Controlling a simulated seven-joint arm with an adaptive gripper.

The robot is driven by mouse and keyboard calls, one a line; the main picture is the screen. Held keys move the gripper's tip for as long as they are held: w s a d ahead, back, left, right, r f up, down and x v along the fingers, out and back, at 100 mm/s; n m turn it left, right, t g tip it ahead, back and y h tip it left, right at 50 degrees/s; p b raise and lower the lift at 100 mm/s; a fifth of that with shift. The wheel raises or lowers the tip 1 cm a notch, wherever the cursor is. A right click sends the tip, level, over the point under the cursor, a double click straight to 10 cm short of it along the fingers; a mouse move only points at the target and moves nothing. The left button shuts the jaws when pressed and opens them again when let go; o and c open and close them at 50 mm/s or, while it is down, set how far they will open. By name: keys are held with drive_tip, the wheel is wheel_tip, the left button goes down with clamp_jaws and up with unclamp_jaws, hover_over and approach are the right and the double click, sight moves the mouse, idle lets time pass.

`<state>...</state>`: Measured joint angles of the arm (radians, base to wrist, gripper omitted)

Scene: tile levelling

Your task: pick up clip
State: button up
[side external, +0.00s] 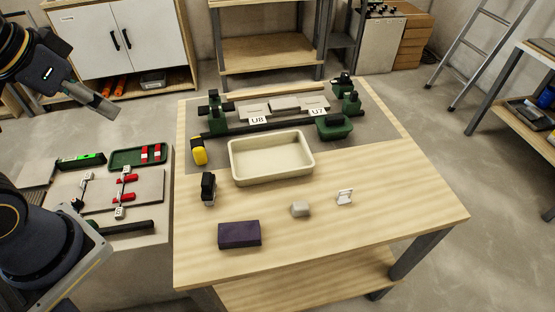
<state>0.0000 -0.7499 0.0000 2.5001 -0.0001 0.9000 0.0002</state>
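A small white, frame-like piece that looks like a clip (345,197) stands on the right part of the wooden table, apart from other things. Similar small white pieces (119,212) sit among the tiles on the left surface, with red wedge-like pieces (127,196) beside them. Two more red pieces (150,153) lie in a green tray. My gripper (100,106) hangs at the upper left, above the left work surface and far from the clip on the wooden table. Its fingers are not clear enough to tell open from shut. I see nothing in it.
On the table (420,205) are a cream bin (272,159), a purple block (239,235), a small pale block (300,209), a black object (208,188) and a yellow-black tool (199,151). A green fixture (335,127) stands at the back. The table's front right is clear.

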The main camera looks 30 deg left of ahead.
drive_tip(key=w+d+r+m+t+h, duration=0.1)
drive_tip(key=w+d+r+m, duration=0.2)
drive_tip(key=w, duration=0.6)
drive_tip(key=w+d+r+m+t+h, duration=0.1)
drive_tip(key=w+d+r, duration=0.35)
drive_tip(key=w, duration=0.45)
drive_tip(key=m+g+h, duration=0.1)
drive_tip(key=m+g, duration=0.4)
hover_over(346, 193)
drive_tip(key=s+a, duration=0.5)
wheel_tip(346, 193, down, 27)
drive_tip(key=shift+t, duration=0.3)
drive_tip(key=x, duration=0.9)
drive_tip(key=shift+w+d+f, duration=0.15)
drive_tip(key=shift+w+f, duration=0.1)
drive_tip(key=shift+f, duration=0.1)
drive_tip(key=x, duration=0.5)
drive_tip(key=shift+w+d+f, duration=0.15)
drive_tip(key=shift+w+d, duration=0.25)
drive_tip(key=shift+d, duration=0.1)
clamp_jaws()
